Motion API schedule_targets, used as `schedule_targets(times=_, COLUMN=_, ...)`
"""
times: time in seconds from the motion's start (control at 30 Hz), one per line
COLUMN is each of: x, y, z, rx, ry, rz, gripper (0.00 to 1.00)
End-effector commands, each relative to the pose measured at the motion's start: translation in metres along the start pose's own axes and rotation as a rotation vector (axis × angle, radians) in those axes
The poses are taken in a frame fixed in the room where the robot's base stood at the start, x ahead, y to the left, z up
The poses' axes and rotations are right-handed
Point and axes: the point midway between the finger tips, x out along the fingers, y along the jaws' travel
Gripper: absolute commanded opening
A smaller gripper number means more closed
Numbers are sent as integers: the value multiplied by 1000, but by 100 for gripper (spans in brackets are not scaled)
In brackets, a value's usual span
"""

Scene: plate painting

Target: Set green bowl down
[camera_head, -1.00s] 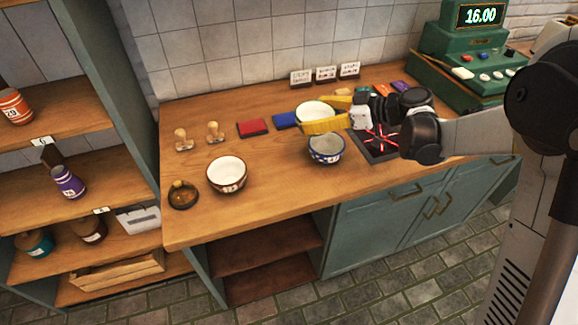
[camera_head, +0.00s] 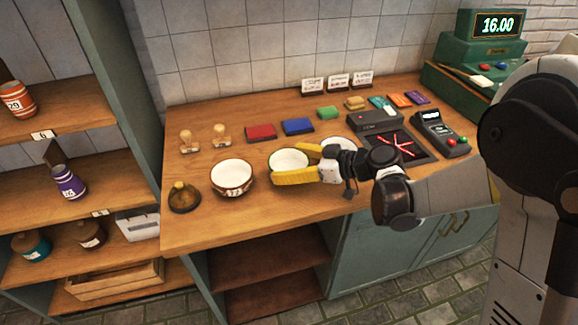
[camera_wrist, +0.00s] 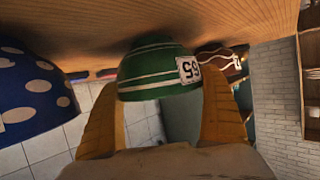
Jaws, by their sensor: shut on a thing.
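The green bowl (camera_wrist: 160,75) has white stripes and a number tag in the wrist view. Its pale inside (camera_head: 289,160) shows in the head view, between the brown bowl (camera_head: 232,178) and another white-lined bowl (camera_head: 336,146). The yellow fingers of my gripper (camera_head: 306,163) are shut on the green bowl, one on each side. It is at or just above the wooden counter (camera_head: 220,220); I cannot tell whether its base touches. In the wrist view, a blue bowl with pale dots (camera_wrist: 30,95) is on one side and the brown bowl (camera_wrist: 222,62) on the other.
Two stamps (camera_head: 205,138), red (camera_head: 261,132) and blue (camera_head: 298,126) pads lie behind the bowls. A dark bell-like object (camera_head: 184,196) stands left. A black tray with a red cross (camera_head: 398,146) and card reader (camera_head: 438,132) are right. The front counter strip is clear.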

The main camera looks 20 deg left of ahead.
Motion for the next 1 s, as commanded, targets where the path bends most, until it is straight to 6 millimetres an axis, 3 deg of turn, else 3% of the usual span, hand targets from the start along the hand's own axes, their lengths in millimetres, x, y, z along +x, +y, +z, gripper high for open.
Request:
schedule_targets(times=0.27, x=1, y=0, z=2, rx=0, ry=0, rz=0, gripper=50)
schedule_targets(times=0.3, x=0, y=0, z=2, rx=0, ry=-1, rz=0, gripper=99)
schedule_targets(times=0.63, x=-2, y=0, z=-4, rx=0, ry=-1, rz=0, gripper=100)
schedule_targets(times=0.77, x=-24, y=1, z=-4, rx=2, ry=0, rz=3, gripper=100)
schedule_targets(times=1.0, x=-80, y=1, z=-4, rx=1, ry=-1, rz=4, gripper=100)
